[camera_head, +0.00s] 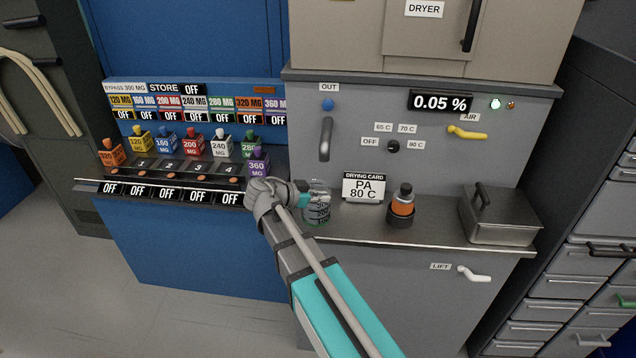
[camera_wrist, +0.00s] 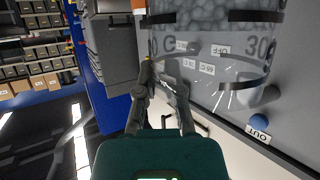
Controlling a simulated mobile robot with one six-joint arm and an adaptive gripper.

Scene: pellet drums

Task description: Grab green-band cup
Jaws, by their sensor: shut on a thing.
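A clear cup (camera_head: 317,212) with dark markings and a thin greenish line low on it is at the left end of the grey ledge, below the dryer panel. In the wrist view the cup (camera_wrist: 215,45) fills the top right, see-through, with dark bands, lettering and grey pellets inside. My gripper (camera_head: 319,188) comes in from the left at the cup's upper part and is shut on it. In the wrist view my gripper's fingers (camera_wrist: 165,80) close at the cup's near side. I cannot tell whether the cup's base touches the ledge.
A drying card (camera_head: 363,188) stands close to the right of the cup. Further right are an orange bottle (camera_head: 402,203) in a dark holder and a lidded metal box (camera_head: 500,214). A purple 360 MG block (camera_head: 258,165) and other coloured blocks stand left, behind my wrist.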

